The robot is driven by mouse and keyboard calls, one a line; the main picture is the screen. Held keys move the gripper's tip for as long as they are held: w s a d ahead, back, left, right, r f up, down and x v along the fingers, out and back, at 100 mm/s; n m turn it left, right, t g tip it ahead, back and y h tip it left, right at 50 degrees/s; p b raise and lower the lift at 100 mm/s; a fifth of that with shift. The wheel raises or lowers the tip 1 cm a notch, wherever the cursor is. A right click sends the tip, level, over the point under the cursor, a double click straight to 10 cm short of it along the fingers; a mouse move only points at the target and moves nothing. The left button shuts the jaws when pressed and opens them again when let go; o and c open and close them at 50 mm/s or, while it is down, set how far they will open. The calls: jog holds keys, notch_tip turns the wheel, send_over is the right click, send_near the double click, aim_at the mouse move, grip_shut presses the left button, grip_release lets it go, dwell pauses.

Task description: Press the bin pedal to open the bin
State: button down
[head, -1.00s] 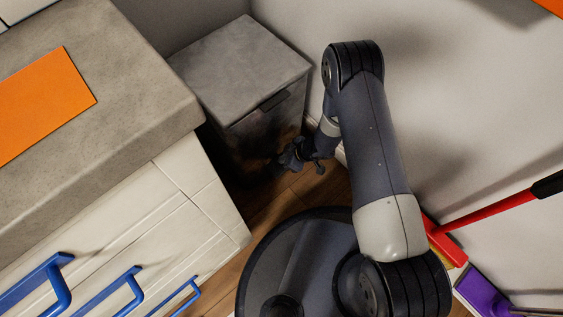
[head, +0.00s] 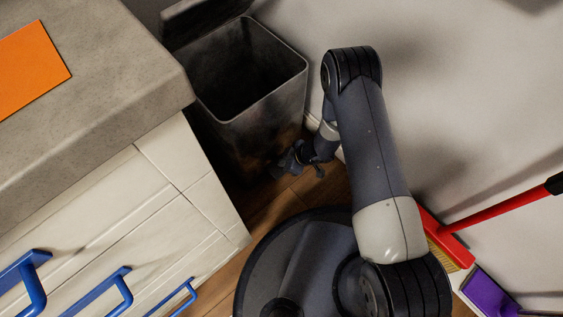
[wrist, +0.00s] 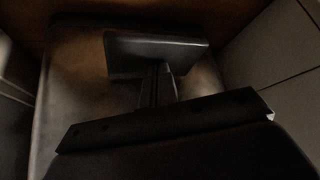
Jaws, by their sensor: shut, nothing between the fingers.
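The bin (head: 262,112) is a dark grey box in the corner beside the counter. Its lid (head: 205,20) is raised at the back, and the dark inside shows. My gripper (head: 290,163) is low at the front base of the bin, shut and empty. In the wrist view my gripper (wrist: 158,82) has its thin fingers together, reaching to a dark flat plate that looks like the pedal (wrist: 155,50). The fingertips appear to be at or against this plate; exact contact is hard to tell in the dark.
The counter (head: 110,85) with drawers and blue handles (head: 98,292) stands close on the left. An orange sheet (head: 30,65) lies on it. A wall (head: 450,90) is on the right, with a red broom (head: 445,240) and a purple tool (head: 490,293) near it.

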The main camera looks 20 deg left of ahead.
notch_tip(320, 180, down, 2)
jog(key=shift+f+b, duration=0.2)
jog(key=shift+b, duration=0.4)
notch_tip(320, 180, up, 14)
jog(key=p, duration=1.1)
jog(key=shift+r, duration=0.25)
jog(key=shift+f, duration=0.15)
